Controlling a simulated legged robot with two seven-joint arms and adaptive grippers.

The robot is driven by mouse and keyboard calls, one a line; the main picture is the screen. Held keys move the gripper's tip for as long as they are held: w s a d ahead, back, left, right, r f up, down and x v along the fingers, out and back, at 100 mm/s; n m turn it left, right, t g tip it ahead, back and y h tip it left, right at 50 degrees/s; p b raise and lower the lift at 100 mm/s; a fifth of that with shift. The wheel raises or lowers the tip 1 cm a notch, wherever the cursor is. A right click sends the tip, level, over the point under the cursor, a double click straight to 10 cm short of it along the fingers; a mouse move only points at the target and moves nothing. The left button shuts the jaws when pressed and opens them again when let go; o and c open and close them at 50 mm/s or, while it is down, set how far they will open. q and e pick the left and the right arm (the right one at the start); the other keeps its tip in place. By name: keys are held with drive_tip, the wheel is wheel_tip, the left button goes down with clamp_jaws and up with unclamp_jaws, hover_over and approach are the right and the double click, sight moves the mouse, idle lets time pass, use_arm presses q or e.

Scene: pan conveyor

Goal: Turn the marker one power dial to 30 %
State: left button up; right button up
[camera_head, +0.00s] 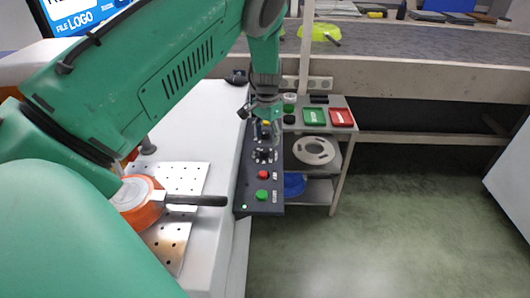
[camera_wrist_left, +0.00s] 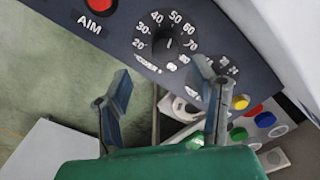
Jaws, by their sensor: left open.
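A dark control panel (camera_head: 243,190) stands at the edge of a white machine. A round black power dial (camera_wrist_left: 169,44) shows in the left wrist view, with printed numbers around it from 20 to 80. Its small white mark points roughly up, towards 50; I cannot read it exactly. In the head view the dial (camera_head: 263,155) lies just beyond the red button. My left gripper (camera_wrist_left: 162,76) is open and empty, its fingers apart and short of the dial in the picture. In the head view the left gripper (camera_head: 264,116) hangs over the panel's far end. My right gripper is not in view.
A red AIM button (camera_head: 264,174) and a green button (camera_head: 262,194) sit on the panel's near part. An orange pan (camera_head: 140,212) with a dark handle rests on a perforated plate (camera_head: 185,180). A shelf cart (camera_head: 343,150) with red and green trays stands right of the panel.

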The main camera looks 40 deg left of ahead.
sight(264, 150)
use_arm(q)
drive_tip(key=f, duration=0.3)
drive_tip(key=shift+s+d+f, duration=0.1)
drive_tip(key=shift+d, duration=0.25)
drive_tip(key=a+f, duration=0.2)
drive_tip(key=f, duration=0.1)
drive_tip(key=shift+a+b, duration=0.2)
drive_tip(key=shift+b, duration=0.2)
drive_tip(key=shift+a+f, duration=0.2)
drive_tip(key=shift+a, duration=0.05)
drive_tip(key=shift+d+r, duration=0.1)
drive_tip(key=shift+d, duration=0.2)
drive_tip(key=shift+d+r, duration=0.2)
drive_tip(key=shift+d, duration=0.2)
drive_tip(key=c, duration=0.3)
drive_tip(key=shift+d+r, duration=0.1)
drive_tip(key=shift+d, duration=0.3)
drive_tip(key=c, duration=0.8)
drive_tip(key=shift+a, duration=0.5)
drive_tip(key=shift+c, duration=0.2)
drive_tip(key=shift+d, duration=0.1)
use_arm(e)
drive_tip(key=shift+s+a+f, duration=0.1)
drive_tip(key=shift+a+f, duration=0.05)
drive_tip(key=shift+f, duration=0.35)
